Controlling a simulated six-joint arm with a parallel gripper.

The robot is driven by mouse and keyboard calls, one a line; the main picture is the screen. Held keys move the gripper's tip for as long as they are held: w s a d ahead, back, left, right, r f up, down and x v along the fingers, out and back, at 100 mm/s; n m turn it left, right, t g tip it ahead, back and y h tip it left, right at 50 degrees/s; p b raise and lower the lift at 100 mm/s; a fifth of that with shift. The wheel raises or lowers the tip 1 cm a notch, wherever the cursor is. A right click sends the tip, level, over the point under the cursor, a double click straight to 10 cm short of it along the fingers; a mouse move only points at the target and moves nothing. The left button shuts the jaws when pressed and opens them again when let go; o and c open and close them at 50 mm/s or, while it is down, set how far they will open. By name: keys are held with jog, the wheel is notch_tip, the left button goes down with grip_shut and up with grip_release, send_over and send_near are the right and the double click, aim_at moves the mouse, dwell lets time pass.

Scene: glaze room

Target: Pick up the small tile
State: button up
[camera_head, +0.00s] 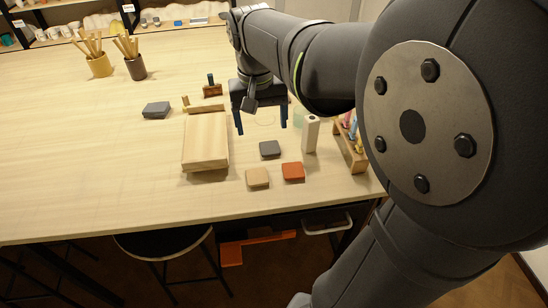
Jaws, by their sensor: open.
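Several small square tiles with rounded corners lie flat on the table: a dark grey tile (269,149), a beige tile (257,177) and an orange tile (292,171) near the front edge, and a larger-looking grey tile (156,110) farther left. The dark grey one looks smallest, but I cannot tell for sure which is the small tile. My gripper (262,127) points down with its two dark blue fingers spread, above the table and behind the dark grey tile. Nothing shows between the fingers.
A thick wooden board (205,141) lies left of the tiles. A pale upright block (310,134) and a wooden rack (349,146) stand to the right. Two tool pots (99,65) (137,68) stand at the back left. The left of the table is clear.

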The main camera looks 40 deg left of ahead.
jog(key=s, duration=0.1)
send_over(257, 176)
jog(key=shift+g, duration=0.3)
jog(key=f, duration=1.2)
jog(key=shift+d, duration=0.3)
jog(key=f, duration=0.5)
jog(key=shift+a, duration=0.3)
jog(key=shift+c, duration=0.2)
jog(key=c, duration=1.1)
